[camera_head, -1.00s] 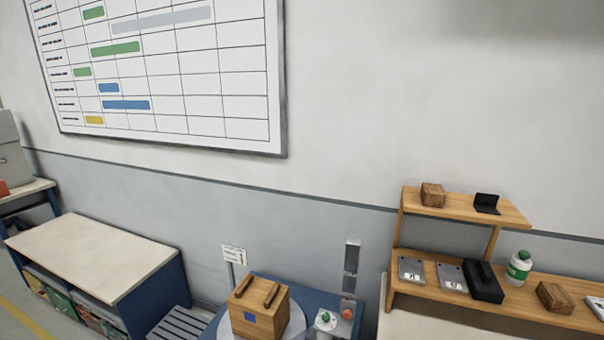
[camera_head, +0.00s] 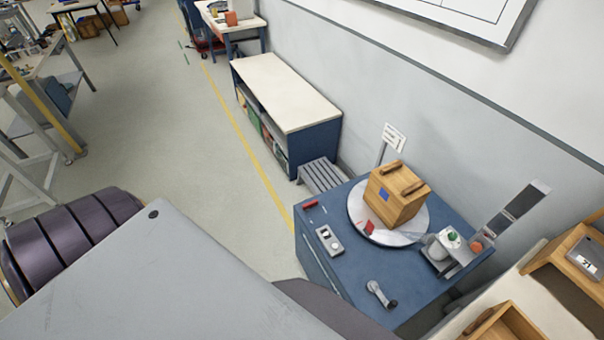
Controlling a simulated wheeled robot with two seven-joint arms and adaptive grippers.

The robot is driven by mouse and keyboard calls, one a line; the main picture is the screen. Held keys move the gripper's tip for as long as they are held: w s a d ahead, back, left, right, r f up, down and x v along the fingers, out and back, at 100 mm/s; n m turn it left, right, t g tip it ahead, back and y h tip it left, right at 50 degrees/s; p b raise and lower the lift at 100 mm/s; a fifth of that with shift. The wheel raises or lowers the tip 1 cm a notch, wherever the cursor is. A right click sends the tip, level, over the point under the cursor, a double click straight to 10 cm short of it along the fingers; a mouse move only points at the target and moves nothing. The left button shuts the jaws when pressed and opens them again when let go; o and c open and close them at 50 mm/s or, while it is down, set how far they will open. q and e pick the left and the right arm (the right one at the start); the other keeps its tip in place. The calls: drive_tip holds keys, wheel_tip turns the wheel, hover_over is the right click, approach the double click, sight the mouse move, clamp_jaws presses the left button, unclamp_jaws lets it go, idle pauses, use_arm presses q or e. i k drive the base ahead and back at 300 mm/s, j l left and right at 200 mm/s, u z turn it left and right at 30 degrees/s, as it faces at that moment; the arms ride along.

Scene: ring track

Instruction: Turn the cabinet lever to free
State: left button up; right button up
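The blue cabinet (camera_head: 345,270) stands against the wall at the lower right. A small metallic lever with a dark knob (camera_head: 381,294) is on its top near the front edge. The lever points toward the lower right of the picture; no marking for free is readable. A small grey panel with round controls (camera_head: 329,240) and a red handle-like piece (camera_head: 310,204) are also on the cabinet. Neither of my grippers shows; parts of my own body cover the lower left.
A wooden box (camera_head: 394,208) sits on a round white turntable (camera_head: 363,226) on the cabinet. A device with green and red buttons (camera_head: 452,240) stands to its right. A slatted grey bench (camera_head: 322,175) and a white-topped shelf unit (camera_head: 285,92) are beyond.

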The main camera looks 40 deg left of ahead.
sight(306, 206)
drive_tip(key=u, duration=1.05)
drive_tip(key=k+j+u, duration=0.2)
drive_tip(key=i+l, duration=0.05)
drive_tip(key=l, duration=0.05)
